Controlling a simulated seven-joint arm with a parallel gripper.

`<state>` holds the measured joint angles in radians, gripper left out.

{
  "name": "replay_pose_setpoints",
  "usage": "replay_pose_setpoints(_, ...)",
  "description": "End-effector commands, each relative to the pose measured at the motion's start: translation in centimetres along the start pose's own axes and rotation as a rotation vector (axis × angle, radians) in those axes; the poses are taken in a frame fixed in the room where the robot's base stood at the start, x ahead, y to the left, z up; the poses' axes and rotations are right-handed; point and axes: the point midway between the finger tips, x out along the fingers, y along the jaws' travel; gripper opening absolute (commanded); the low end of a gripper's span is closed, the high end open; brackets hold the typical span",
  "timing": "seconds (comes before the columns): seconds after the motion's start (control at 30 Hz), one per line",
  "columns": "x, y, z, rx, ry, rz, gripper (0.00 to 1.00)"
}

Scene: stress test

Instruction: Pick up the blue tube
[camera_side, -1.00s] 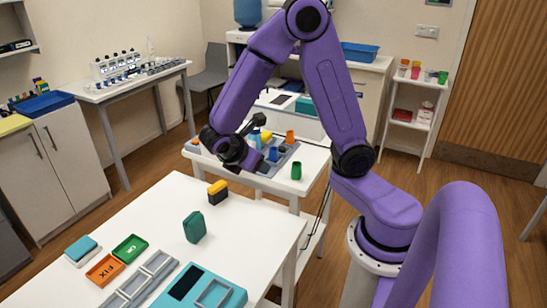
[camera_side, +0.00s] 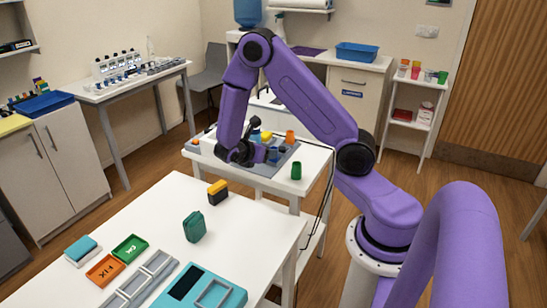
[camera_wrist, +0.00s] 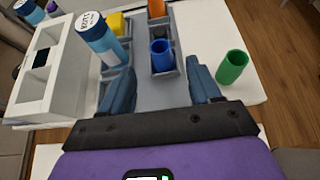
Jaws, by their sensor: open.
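The blue tube (camera_wrist: 161,62) is a short open-topped cylinder standing upright in a compartment of the grey rack (camera_wrist: 150,98) on the small white table. In the wrist view it is ahead of my gripper (camera_wrist: 160,72), between the lines of its two fingers. My gripper is open with nothing between its fingertips, and I see no contact with the tube. In the side view my gripper (camera_side: 266,154) is low over the rack, right by the blue tube (camera_side: 273,156), which it partly hides.
A blue bottle (camera_wrist: 98,38) with a white labelled cap stands close to the left finger. A green tube (camera_wrist: 232,67) stands on the table right of the rack. Orange (camera_wrist: 157,8) and yellow (camera_wrist: 115,23) pieces sit farther back. A white holder (camera_wrist: 50,75) is at left.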

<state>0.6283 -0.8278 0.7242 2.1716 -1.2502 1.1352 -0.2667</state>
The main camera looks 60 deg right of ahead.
Motion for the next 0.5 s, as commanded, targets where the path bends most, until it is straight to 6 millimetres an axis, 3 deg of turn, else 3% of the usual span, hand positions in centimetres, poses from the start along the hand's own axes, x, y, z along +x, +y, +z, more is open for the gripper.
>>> replay_pose_setpoints(0.1, 1.9, -0.1, 0.0, -0.001, 0.0, -0.002, 0.62)
replay_pose_setpoints(0.37, 3.5, -0.1, 0.0, 0.0, 0.001, -0.001, 0.62)
replay_pose_setpoints(0.5, 5.4, -0.2, 0.1, 0.0, 0.001, -0.004, 0.62)
